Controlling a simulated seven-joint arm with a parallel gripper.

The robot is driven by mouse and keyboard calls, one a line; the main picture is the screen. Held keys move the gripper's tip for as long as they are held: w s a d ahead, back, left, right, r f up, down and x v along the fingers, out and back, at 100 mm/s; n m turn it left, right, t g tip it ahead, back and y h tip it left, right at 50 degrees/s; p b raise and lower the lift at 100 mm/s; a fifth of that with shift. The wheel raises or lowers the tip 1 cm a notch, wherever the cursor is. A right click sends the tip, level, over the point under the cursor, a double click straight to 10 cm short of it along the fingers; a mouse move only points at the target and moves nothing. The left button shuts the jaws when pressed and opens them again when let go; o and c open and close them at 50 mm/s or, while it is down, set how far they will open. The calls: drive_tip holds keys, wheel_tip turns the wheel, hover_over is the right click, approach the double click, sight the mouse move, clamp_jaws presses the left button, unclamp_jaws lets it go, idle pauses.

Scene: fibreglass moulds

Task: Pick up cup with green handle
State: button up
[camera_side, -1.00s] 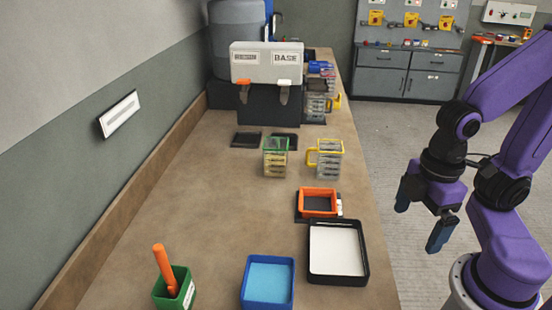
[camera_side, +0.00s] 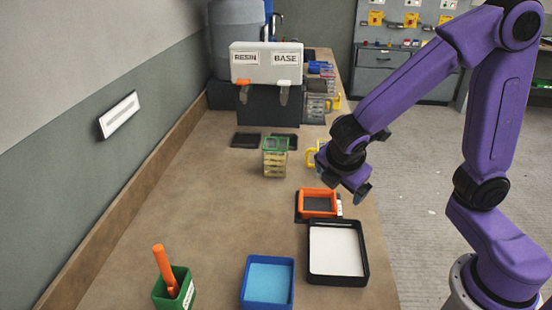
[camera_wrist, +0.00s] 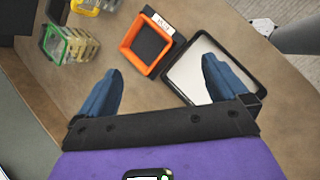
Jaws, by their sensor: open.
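The cup with the green handle (camera_side: 275,158) is clear with a green rim and stands upright on the bench, left of my gripper in the side view. In the wrist view this green cup (camera_wrist: 68,43) is at the upper left, beyond the left finger. A similar cup with a yellow handle (camera_side: 312,156) is beside it, mostly hidden behind my arm. My gripper (camera_side: 346,182) is above the bench near the orange frame. In the wrist view my gripper (camera_wrist: 160,85) has its two blue fingers wide apart with nothing between them.
An orange frame (camera_side: 303,202) and a black tray with a white sheet (camera_side: 313,270) lie on the bench. A blue tray (camera_side: 245,290) and a green pot (camera_side: 180,297) stand nearer. The resin dispenser (camera_side: 265,63) is at the back. The bench left of the cups is clear.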

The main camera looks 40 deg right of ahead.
sight(276, 143)
drive_tip(key=w+a+f+n+t+h, duration=0.1)
drive_tip(key=w+a+n+t+h, duration=0.2)
drive_tip(key=w, duration=0.7)
drive_tip(key=w+f+n+t+h, duration=0.1)
drive_tip(key=w+n+t, duration=0.2)
drive_tip(key=w+n, duration=0.5)
drive_tip(key=w+d+f, duration=0.2)
drive_tip(key=w+d, duration=0.1)
drive_tip(key=w, duration=0.1)
drive_tip(key=w+d+f+m, duration=0.1)
drive_tip(key=w+d+f, duration=0.1)
drive_tip(key=w+d, duration=0.2)
drive_tip(key=w+d+f+m, duration=0.1)
drive_tip(key=w+d+f, duration=0.1)
drive_tip(key=w+d, duration=0.2)
drive_tip(key=shift+w+f, duration=0.4)
drive_tip(key=shift+w, duration=0.2)
drive_tip(key=shift+c, duration=0.3)
drive_tip(key=c, duration=1)
drive_tip(key=shift+c, duration=0.2)
drive_tip(key=shift+r, duration=0.15)
